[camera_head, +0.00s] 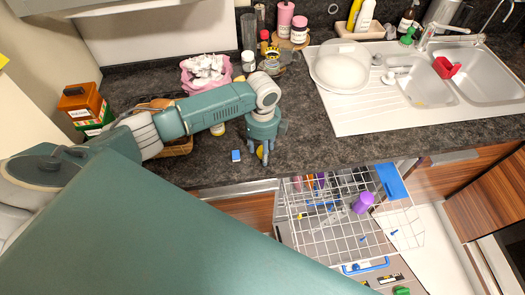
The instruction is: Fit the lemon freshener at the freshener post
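My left gripper (263,152) points down over the dark countertop close to its front edge. A small yellow thing (259,152), probably the lemon freshener, shows at its fingertips. The fingers partly hide it, so I cannot tell whether they are closed on it or only around it. The white wire rack (335,247) is pulled out below the counter, to the right of the gripper. I cannot make out the freshener post in this view. My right gripper is not in view.
A small blue-and-white block (236,156) lies left of the gripper. A purple cup (363,202) and a blue item (391,181) are in the rack. A white plate (341,68) lies by the sink (487,83). My teal body hides the lower left.

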